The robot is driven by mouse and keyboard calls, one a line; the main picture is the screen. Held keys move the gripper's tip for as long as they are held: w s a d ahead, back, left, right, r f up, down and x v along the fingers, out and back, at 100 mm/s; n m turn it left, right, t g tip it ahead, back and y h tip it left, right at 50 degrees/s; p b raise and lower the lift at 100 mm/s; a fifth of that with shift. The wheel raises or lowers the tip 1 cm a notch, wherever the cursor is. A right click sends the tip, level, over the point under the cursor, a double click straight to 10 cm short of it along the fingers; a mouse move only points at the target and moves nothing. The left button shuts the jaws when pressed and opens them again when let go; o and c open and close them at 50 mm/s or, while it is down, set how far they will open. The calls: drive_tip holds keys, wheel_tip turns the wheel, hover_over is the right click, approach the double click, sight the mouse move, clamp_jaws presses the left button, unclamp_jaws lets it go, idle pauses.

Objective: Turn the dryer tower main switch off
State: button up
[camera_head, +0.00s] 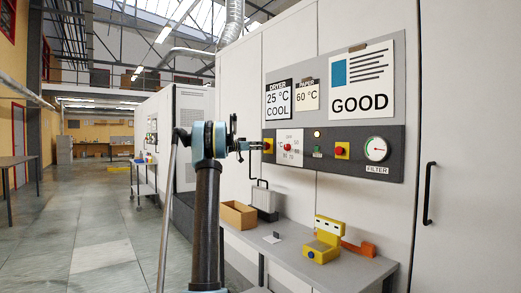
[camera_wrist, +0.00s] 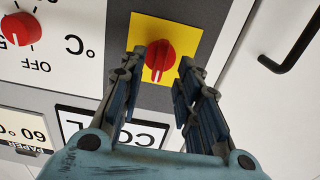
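The main switch is a red rotary knob (camera_wrist: 159,54) on a yellow square plate (camera_wrist: 186,34). In the wrist view, its pale pointer mark points toward the lower edge of the picture. In the head view, the yellow plate (camera_head: 268,146) sits at the left end of the dark control strip, with the knob largely hidden by my gripper. My gripper (camera_wrist: 162,62) is open, with one finger on each side of the knob. Small gaps seem to show between knob and fingertips; contact cannot be told. It also shows in the head view (camera_head: 257,146).
Notices hang above. A bench (camera_head: 345,266) below holds a cardboard box (camera_head: 238,214) and a yellow device (camera_head: 324,241). The aisle at left is clear.

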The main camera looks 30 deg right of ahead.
drive_tip(key=shift+w+d, duration=0.1)
drive_tip(key=shift+d, duration=1)
clamp_jaws()
drive_tip(key=shift+n, duration=0.3)
drive_tip(key=n, duration=1.7)
drive_tip(key=shift+w+a+f, duration=0.15)
drive_tip(key=shift+w+f, duration=0.1)
drive_tip(key=shift+w, duration=0.15)
drive_tip(key=shift+n, duration=0.4)
